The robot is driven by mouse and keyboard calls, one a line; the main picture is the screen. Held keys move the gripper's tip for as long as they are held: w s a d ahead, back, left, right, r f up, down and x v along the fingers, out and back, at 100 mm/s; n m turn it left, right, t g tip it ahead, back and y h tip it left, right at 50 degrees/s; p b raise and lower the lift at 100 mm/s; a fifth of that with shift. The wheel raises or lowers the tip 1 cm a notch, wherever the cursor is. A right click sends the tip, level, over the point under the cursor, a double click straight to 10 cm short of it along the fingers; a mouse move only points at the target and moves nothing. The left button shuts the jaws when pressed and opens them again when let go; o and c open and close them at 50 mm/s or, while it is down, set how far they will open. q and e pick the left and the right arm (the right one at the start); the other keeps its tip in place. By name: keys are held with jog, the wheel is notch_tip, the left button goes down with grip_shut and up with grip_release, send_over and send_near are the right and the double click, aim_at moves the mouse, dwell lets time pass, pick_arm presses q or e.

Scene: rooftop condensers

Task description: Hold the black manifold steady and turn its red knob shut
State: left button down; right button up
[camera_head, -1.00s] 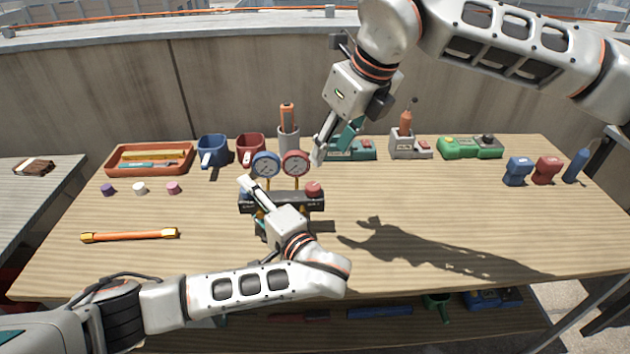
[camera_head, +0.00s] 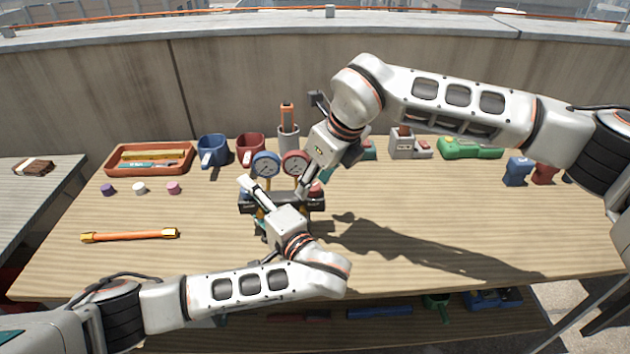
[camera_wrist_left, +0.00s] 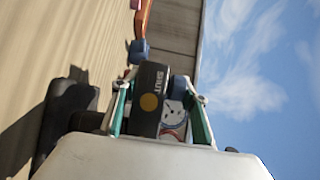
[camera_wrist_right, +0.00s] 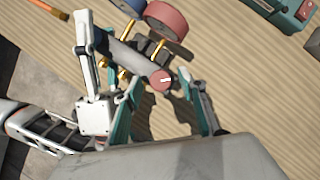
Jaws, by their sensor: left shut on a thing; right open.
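The black manifold (camera_head: 262,206) stands on the bench, with a blue gauge (camera_head: 266,165) and a red gauge (camera_head: 295,164) above it. My left gripper (camera_head: 250,190) is shut on its left part. In the left wrist view the black body (camera_wrist_left: 149,92), with a "SHUT" label and an orange dot, sits between the fingers.
Behind stand an orange tray (camera_head: 111,162), a blue mug (camera_head: 212,149), a red mug (camera_head: 250,150) and a grey holder (camera_head: 289,138). An orange bar (camera_head: 130,235) lies at left, near small caps (camera_head: 139,188). The front right bench is clear.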

jog(key=shift+f, duration=0.15)
jog(key=c, duration=1.1)
jog(key=shift+m, duration=0.3)
jog(key=m+h, duration=0.1)
jog(key=m, duration=0.2)
jog(key=shift+s+a+m+t, duration=0.1)
jog(key=shift+a+m+t, duration=0.05)
jog(key=shift+m+t, duration=0.25)
jog(key=m+h, duration=0.2)
jog(key=m, duration=0.2)
jog(key=shift+a+m, duration=0.15)
jog(key=shift+m, duration=0.15)
jog(key=m+h, duration=0.1)
jog(key=m, duration=0.2)
jog(key=m+h, duration=0.1)
jog(key=m, duration=0.2)
jog(key=shift+a, duration=0.15)
jog(key=m+g+h, duration=0.1)
jog(key=m, duration=0.2)
jog(key=m+g+h, duration=0.1)
jog(key=m, duration=0.2)
jog(key=shift+a+m, duration=0.1)
jog(key=shift+m, duration=0.3)
